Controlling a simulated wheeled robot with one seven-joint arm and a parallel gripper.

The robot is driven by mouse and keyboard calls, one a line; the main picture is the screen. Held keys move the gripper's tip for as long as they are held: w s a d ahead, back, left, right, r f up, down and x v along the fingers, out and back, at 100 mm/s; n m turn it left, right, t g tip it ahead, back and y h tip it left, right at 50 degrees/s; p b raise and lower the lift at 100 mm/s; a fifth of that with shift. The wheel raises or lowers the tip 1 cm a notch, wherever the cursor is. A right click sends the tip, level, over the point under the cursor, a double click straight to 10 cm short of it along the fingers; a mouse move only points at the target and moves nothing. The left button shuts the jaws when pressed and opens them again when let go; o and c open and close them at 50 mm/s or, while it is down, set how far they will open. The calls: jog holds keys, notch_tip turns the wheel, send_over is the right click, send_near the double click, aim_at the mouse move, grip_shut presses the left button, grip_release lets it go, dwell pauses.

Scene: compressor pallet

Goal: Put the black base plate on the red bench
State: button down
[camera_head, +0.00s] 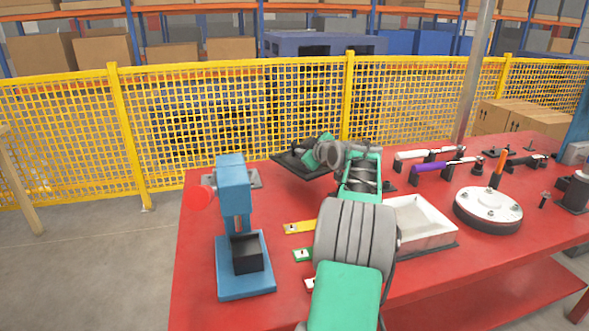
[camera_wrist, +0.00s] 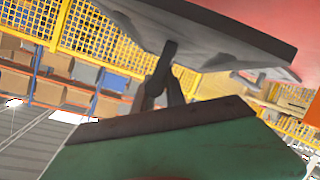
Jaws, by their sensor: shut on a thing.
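The black base plate (camera_head: 290,160) is a flat dark plate at the far edge of the red bench (camera_head: 205,280), left of my wrist in the head view. My gripper (camera_head: 303,152) is shut on it, and my arm partly hides the plate's right side. In the wrist view the plate (camera_wrist: 215,35) spans the top, tilted, with a dark edge and a grey face. The dark fingers of my gripper (camera_wrist: 168,65) meet it there. I cannot tell whether the plate touches the bench.
A blue press (camera_head: 232,200) with a red knob stands left of my arm. Coloured tags (camera_head: 300,227), a white tray (camera_head: 425,220), a round flange (camera_head: 488,208) and several tools lie on the bench. A yellow mesh fence (camera_head: 230,110) stands behind.

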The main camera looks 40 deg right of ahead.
aim_at(294, 155)
jog(key=w+f, duration=0.2)
jog(key=f, duration=0.1)
jog(key=shift+w+f, duration=0.1)
jog(key=shift+w, duration=0.25)
jog(key=f, duration=0.2)
jog(key=f+b, duration=0.1)
jog(key=shift+w+f, duration=0.3)
jog(key=shift+f, duration=0.05)
jog(key=c, duration=1.8)
grip_release()
jog(key=shift+a+f, duration=0.1)
jog(key=shift+f, duration=0.15)
jog(key=o, duration=0.4)
jog(key=shift+o, duration=0.2)
jog(key=shift+r, duration=0.15)
